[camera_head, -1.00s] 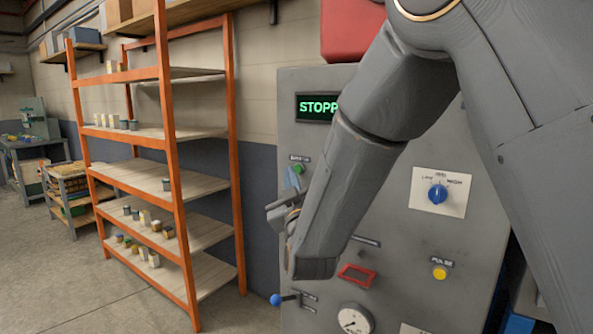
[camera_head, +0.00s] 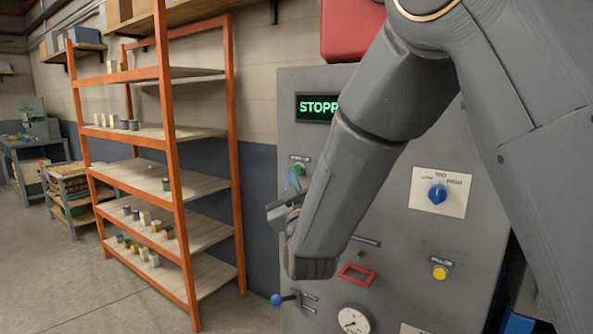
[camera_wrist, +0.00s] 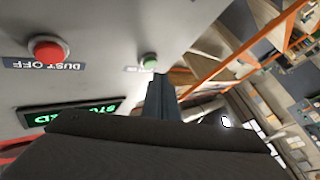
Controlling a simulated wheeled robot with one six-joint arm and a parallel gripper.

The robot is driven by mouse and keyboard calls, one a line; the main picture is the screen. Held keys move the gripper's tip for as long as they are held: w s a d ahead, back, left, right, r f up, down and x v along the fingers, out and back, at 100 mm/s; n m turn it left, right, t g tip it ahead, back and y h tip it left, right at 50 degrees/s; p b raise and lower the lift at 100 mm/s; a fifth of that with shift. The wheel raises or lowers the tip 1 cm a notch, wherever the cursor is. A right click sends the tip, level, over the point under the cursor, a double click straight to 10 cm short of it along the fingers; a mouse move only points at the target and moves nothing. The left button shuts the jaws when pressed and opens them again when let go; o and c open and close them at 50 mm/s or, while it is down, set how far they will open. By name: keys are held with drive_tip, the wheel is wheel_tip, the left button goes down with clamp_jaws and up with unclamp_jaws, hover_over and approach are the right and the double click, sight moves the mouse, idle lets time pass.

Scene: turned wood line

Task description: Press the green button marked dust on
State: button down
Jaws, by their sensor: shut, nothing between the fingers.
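The green button (camera_head: 299,169) is on the grey control panel, under a small dark label too small to read in the head view. It also shows in the wrist view (camera_wrist: 149,61), where its label is mostly hidden. My gripper (camera_head: 291,181) is shut and empty. Its fingertips are close to the green button, just below and left of it in the head view. In the wrist view the closed fingers (camera_wrist: 158,82) point toward the button, with its face still showing. I cannot tell whether they touch it.
A red button marked DUST OFF (camera_wrist: 48,47) is on the same panel. The panel also has a green-lit display (camera_head: 315,108), a blue knob (camera_head: 438,194), a yellow button (camera_head: 440,272) and a blue-tipped lever (camera_head: 277,300). An orange shelf rack (camera_head: 172,150) stands left.

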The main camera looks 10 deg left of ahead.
drive_tip(key=shift+w+d, duration=0.2)
drive_tip(key=shift+w, duration=0.2)
drive_tip(key=shift+w+d+b, duration=0.1)
drive_tip(key=shift+w+b, duration=0.2)
drive_tip(key=shift+b, duration=0.1)
idle(0.8)
idle(0.3)
drive_tip(key=shift+s+a, duration=0.25)
drive_tip(key=shift+s, duration=0.45)
drive_tip(key=shift+s+a, duration=0.1)
drive_tip(key=shift+s, duration=0.05)
drive_tip(key=s, duration=0.1)
drive_tip(key=s+a, duration=0.1)
drive_tip(key=s, duration=0.2)
drive_tip(key=shift+s+a, duration=0.2)
drive_tip(key=shift+a, duration=0.2)
